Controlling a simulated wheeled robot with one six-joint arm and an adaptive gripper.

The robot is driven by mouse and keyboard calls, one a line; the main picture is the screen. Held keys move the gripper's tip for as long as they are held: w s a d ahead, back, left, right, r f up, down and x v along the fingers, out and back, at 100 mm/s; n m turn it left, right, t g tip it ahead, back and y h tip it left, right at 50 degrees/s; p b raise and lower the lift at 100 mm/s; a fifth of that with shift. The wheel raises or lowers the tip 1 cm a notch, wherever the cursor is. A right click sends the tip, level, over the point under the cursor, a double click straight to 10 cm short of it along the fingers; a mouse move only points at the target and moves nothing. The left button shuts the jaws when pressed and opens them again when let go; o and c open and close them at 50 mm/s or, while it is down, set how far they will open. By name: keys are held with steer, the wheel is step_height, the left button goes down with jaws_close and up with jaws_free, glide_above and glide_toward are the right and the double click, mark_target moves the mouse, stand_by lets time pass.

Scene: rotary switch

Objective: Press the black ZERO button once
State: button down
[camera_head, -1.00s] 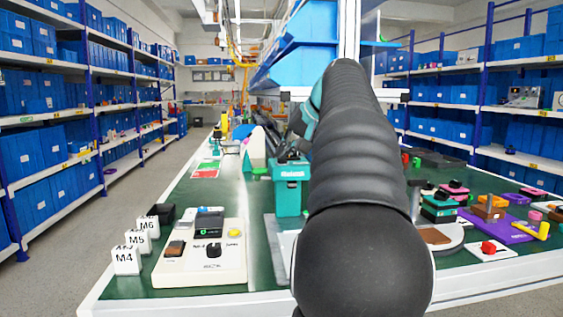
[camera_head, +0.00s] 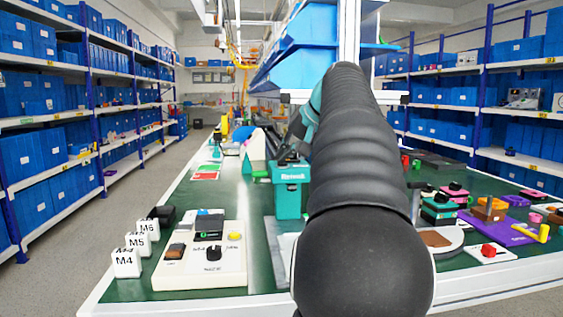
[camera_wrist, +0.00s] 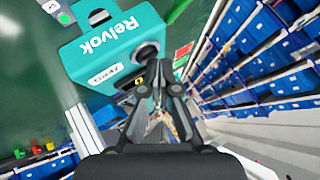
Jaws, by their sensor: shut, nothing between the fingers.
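A teal box marked "Relvok" (camera_head: 290,196) stands upright on the green bench, left of my arm. It fills the upper part of the wrist view (camera_wrist: 110,45), with a small white label (camera_wrist: 107,75), a grey-black round part (camera_wrist: 147,51) and a dark part at its upper left (camera_wrist: 97,17). The label is too blurred to read surely, and I cannot tell which dark part is the black ZERO button. My gripper (camera_wrist: 158,82) is shut and empty, its tips close to the box by the round part. I cannot tell whether they touch.
A cream control panel (camera_head: 176,272) with a black knob, a yellow button and a display lies at the left front. Tags M4, M5 and M6 (camera_head: 126,262) stand beside it. A purple tray (camera_head: 497,232) and several small coloured parts are right of my arm.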

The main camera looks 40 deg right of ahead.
mark_target(285, 163)
steer(key=shift+r+p, duration=0.45)
steer(key=shift+r, duration=0.15)
steer(key=shift+r, duration=0.1)
step_height(285, 163, up, 3)
steer(key=p, duration=0.3)
steer(key=shift+r, duration=0.9)
